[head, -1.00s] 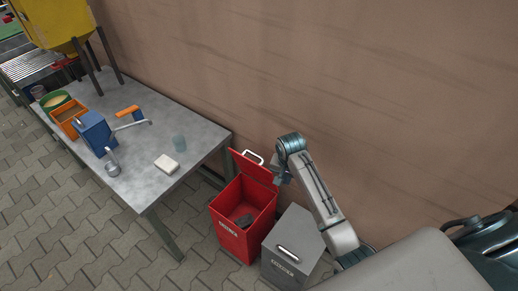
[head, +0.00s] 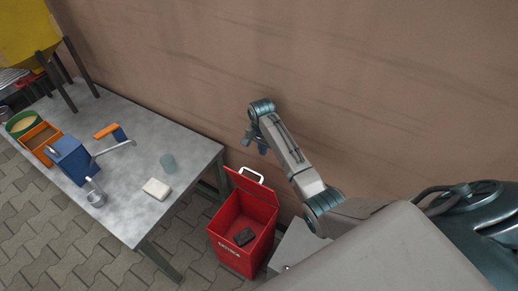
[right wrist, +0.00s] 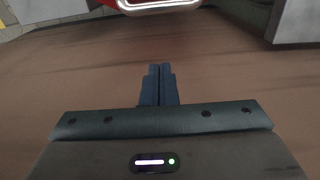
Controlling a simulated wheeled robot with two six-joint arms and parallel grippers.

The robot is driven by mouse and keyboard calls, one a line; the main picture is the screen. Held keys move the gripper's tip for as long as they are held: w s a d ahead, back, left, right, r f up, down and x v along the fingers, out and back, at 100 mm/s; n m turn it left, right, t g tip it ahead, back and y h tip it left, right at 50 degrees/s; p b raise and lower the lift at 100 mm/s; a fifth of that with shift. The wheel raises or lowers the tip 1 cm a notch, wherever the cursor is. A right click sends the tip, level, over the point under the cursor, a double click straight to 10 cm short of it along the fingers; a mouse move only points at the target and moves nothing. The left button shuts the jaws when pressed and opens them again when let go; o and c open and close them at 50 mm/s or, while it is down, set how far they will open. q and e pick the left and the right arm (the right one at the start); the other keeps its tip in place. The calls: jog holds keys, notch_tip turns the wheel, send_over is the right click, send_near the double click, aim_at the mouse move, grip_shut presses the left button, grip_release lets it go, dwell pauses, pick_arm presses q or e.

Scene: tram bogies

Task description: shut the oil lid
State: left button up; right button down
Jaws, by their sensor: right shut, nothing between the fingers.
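The red bin (head: 227,250) stands on the floor right of the table with its lid (head: 253,188) raised, leaning back towards the wall. The lid has a white handle (head: 251,173) at its top edge. A dark lump (head: 244,236) lies inside the bin. My right gripper (head: 255,146) is shut and empty, in the air near the wall, beyond the handle in the head view and apart from it. In the right wrist view its closed fingers (right wrist: 158,80) point towards the handle (right wrist: 158,4) at the top edge. My left gripper is not in view.
A grey bin (head: 293,246) stands right of the red one, partly hidden by my arm. The grey table (head: 130,207) on the left holds a white block (head: 156,189), a cup (head: 168,162) and a blue device (head: 72,158). The brown wall (head: 330,70) is close behind.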

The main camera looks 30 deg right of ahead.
aim_at(256, 184)
notch_tip(256, 184, down, 8)
jog(key=r, duration=0.1)
jog(key=a+p, duration=0.1)
jog(key=s+a, duration=0.1)
jog(key=a+p, duration=0.1)
jog(key=shift+s+r+p, duration=0.35)
jog(key=shift+f, duration=0.1)
